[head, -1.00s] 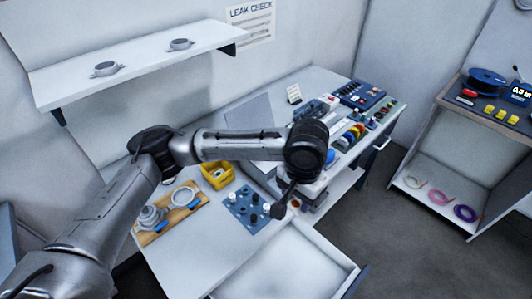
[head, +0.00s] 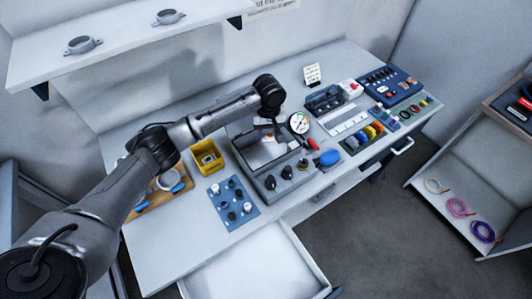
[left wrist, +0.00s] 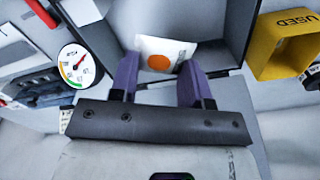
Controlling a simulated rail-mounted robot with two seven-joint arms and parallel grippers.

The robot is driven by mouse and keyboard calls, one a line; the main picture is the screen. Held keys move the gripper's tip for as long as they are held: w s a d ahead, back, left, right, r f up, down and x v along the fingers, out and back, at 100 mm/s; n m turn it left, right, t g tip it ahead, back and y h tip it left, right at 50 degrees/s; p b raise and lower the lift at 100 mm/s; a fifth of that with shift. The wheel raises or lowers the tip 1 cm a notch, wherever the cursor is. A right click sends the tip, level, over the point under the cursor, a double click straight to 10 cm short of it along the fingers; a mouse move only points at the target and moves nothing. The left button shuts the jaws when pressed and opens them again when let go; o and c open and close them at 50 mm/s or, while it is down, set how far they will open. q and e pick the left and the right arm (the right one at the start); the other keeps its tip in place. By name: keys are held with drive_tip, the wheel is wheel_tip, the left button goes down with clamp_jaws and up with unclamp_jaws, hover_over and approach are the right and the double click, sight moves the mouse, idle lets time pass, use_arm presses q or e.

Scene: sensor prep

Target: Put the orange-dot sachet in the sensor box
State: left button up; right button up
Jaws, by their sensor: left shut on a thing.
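The orange-dot sachet (left wrist: 165,55) is white with a round orange dot. In the left wrist view it sits between the purple fingers of my left gripper (left wrist: 162,78), which is shut on it. In the head view my left gripper (head: 270,120) is above an open grey box (head: 246,156) on the bench, which appears to be the sensor box. The box also shows behind the sachet in the left wrist view (left wrist: 222,45). The sachet seems to be over or just inside the opening; its exact height is unclear. My right gripper is not in view.
A yellow bin (head: 207,157), marked USED in the left wrist view (left wrist: 285,45), stands left of the box. A round gauge (head: 299,123) and blue bulb (head: 328,158) are at its right. A blue mat (head: 233,203) with small parts lies in front, above an open drawer (head: 255,265).

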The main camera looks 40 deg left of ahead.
use_arm(q)
drive_tip(key=b, duration=0.1)
hover_over(266, 153)
drive_tip(key=shift+n, duration=0.3)
wheel_tip(266, 153, down, 6)
drive_tip(key=shift+a+r, duration=0.1)
drive_tip(key=shift+r, duration=0.1)
drive_tip(key=shift+f+b, duration=0.85)
drive_tip(key=shift+f, duration=1.9)
drive_tip(key=shift+r, duration=0.1)
drive_tip(key=o, duration=0.9)
drive_tip(key=shift+f, duration=0.2)
